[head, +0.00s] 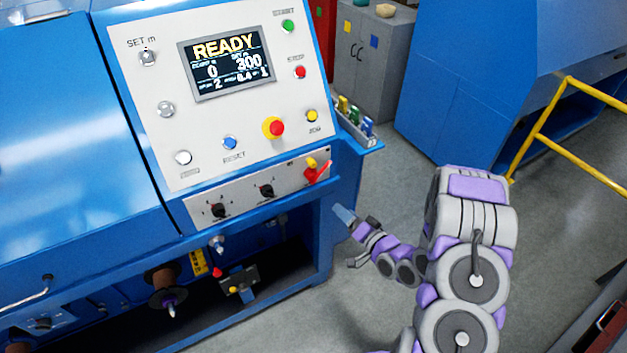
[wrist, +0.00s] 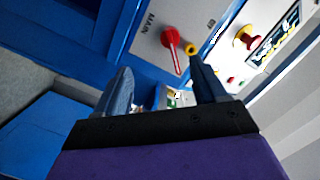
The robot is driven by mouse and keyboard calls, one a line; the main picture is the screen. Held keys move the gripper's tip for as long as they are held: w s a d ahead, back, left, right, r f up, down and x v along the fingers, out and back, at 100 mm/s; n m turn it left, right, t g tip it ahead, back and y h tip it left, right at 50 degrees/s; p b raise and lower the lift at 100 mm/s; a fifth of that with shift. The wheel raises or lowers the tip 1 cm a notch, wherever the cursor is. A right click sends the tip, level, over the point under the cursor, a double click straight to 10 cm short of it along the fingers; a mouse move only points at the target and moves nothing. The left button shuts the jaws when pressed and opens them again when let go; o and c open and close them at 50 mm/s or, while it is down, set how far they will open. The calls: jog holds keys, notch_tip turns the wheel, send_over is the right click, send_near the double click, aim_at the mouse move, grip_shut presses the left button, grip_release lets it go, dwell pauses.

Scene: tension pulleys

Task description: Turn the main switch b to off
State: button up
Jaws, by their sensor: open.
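The main switch (head: 316,171) is a red lever with a yellow part beside it, at the right end of the lower grey panel (head: 240,200) on the blue machine. In the wrist view the red lever (wrist: 172,46) shows ahead of the fingers, near the label "MAIN". My gripper (head: 350,238) is open and empty, below and right of the switch in the head view. In the wrist view my gripper (wrist: 165,88) has its two fingers apart, with the lever beyond them and not touching. The switch's position markings are too small to read.
Two black knobs (head: 266,191) sit left of the switch. Above is the white control panel (head: 230,125) with a "READY" display (head: 226,63) and a red-and-yellow stop button (head: 274,128). A small tray (head: 357,128) of coloured items juts out at right. Open floor (head: 365,300) lies below my gripper.

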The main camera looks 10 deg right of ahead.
aim_at(316, 181)
jog(key=shift+m+t, duration=0.4)
jog(key=b+x, duration=0.1)
jog(key=x, duration=1)
jog(key=b+x, duration=0.1)
jog(key=x, duration=0.4)
jog(key=shift+w+a+r+b, duration=0.25)
jog(key=shift+a+r+b, duration=0.1)
jog(key=shift+r, duration=0.05)
jog(key=shift+d, duration=0.15)
jog(key=shift+c, duration=0.8)
grip_shut()
